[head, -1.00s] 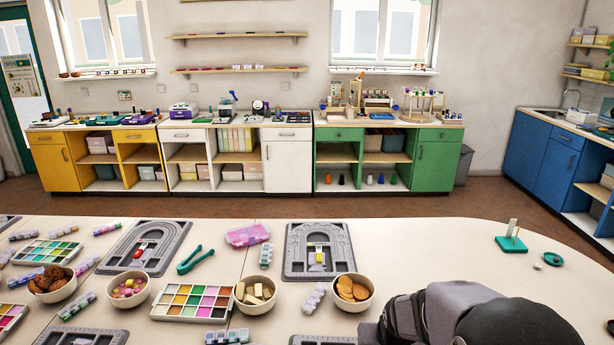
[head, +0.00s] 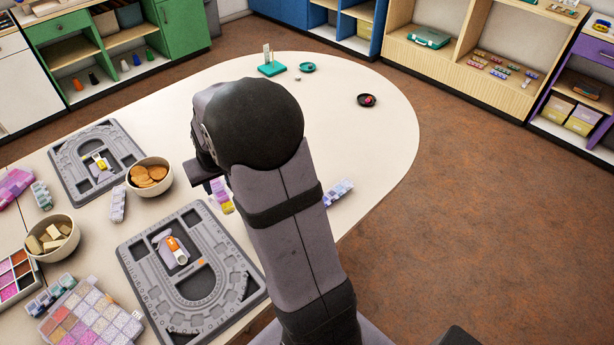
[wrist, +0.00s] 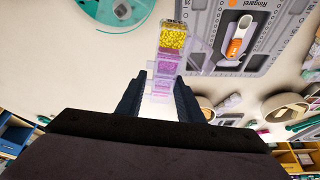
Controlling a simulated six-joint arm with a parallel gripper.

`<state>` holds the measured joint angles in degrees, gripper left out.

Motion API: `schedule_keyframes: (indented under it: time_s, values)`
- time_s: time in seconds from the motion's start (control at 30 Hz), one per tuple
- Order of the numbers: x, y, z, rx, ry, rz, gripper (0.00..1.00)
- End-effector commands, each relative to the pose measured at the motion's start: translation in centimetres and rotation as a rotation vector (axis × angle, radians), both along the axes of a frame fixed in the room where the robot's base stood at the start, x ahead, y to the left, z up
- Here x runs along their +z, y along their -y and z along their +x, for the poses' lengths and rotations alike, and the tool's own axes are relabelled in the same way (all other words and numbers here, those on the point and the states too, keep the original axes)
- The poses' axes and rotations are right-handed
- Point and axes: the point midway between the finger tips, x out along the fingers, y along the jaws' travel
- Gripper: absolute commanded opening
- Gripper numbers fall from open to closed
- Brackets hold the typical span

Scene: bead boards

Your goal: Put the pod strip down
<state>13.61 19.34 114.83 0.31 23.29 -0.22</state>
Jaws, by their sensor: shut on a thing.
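The pod strip (wrist: 168,62) is a narrow clear row of compartments with yellow beads at its far end and purple and pink ones nearer. My gripper (wrist: 160,84) is shut on its near end in the wrist view, one dark finger on each side. In the head view the strip (head: 221,196) shows at the left side of my arm, just above the right-hand part of the near grey bead board; my arm hides part of it. I cannot tell whether it touches the table.
The near grey bead board (head: 150,262) lies left of my arm, and another bead board (head: 70,172) farther back. Another pod strip (head: 338,192) lies right of my arm. The table (head: 345,125) is largely clear at the right end.

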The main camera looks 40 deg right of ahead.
Motion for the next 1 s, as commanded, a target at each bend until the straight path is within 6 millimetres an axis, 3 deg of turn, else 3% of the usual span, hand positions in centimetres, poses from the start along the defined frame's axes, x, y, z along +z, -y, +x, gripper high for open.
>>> schedule_keyframes:
  time_s: [0.03, 0.2, 0.5, 0.73, 1.0]
  values:
    - [-0.8, 2.7, 0.6, -0.052, 0.001, 0.001, 0.12]
    - [-1.7, 11.0, 1.5, -0.202, 0.003, 0.004, 0.12]
    - [-3.3, 24.0, -0.6, -0.425, 0.004, 0.009, 0.12]
    - [-3.9, 29.7, -2.8, -0.522, 0.006, 0.011, 0.12]
    - [-4.1, 31.5, -3.6, -0.554, 0.007, 0.012, 0.12]
